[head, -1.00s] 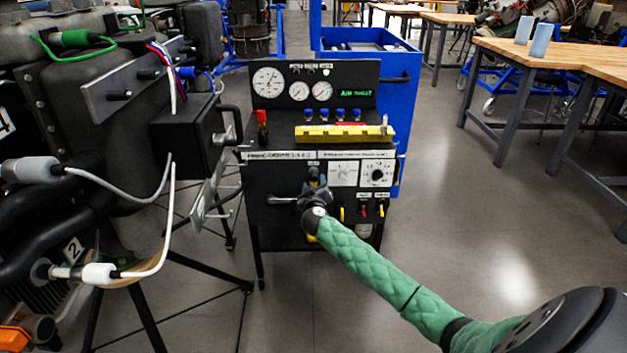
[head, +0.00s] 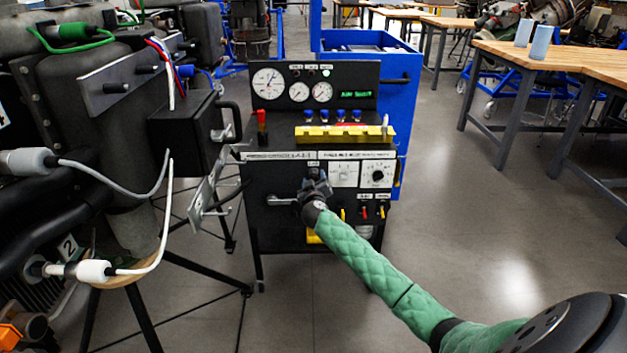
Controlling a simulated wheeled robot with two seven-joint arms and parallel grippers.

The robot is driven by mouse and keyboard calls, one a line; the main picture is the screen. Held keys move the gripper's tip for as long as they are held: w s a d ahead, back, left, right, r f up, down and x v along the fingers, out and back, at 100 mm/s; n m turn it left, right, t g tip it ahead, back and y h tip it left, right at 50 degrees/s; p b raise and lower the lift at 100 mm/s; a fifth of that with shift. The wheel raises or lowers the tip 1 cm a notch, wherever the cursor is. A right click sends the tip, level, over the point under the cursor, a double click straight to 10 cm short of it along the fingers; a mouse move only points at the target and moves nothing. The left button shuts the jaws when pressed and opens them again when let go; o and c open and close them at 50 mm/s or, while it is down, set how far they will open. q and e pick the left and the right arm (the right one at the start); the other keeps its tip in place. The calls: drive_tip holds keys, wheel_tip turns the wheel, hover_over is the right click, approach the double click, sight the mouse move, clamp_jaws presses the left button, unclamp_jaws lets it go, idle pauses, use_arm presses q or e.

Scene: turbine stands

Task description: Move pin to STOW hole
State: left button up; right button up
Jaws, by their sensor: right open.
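My right gripper (head: 314,187), on its green-sleeved arm, is at the front of the black test cart (head: 285,225), over the lower panel. Its jaws are open, but the dark fingers blend into the black panel. A short metal bar (head: 283,201) sticks out to the left just beside the gripper; I cannot tell whether it is the pin or whether they touch. No hole marked STOW is readable; small labels and the panel behind the gripper are partly hidden. My left gripper is out of view.
A turbine (head: 120,190) on a black-legged stand fills the left, with white cables and a metal bracket (head: 203,195) near the cart. A yellow rail (head: 345,134) crosses the cart. A blue cabinet (head: 392,90) stands behind.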

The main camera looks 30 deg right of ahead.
idle(0.8)
clamp_jaws()
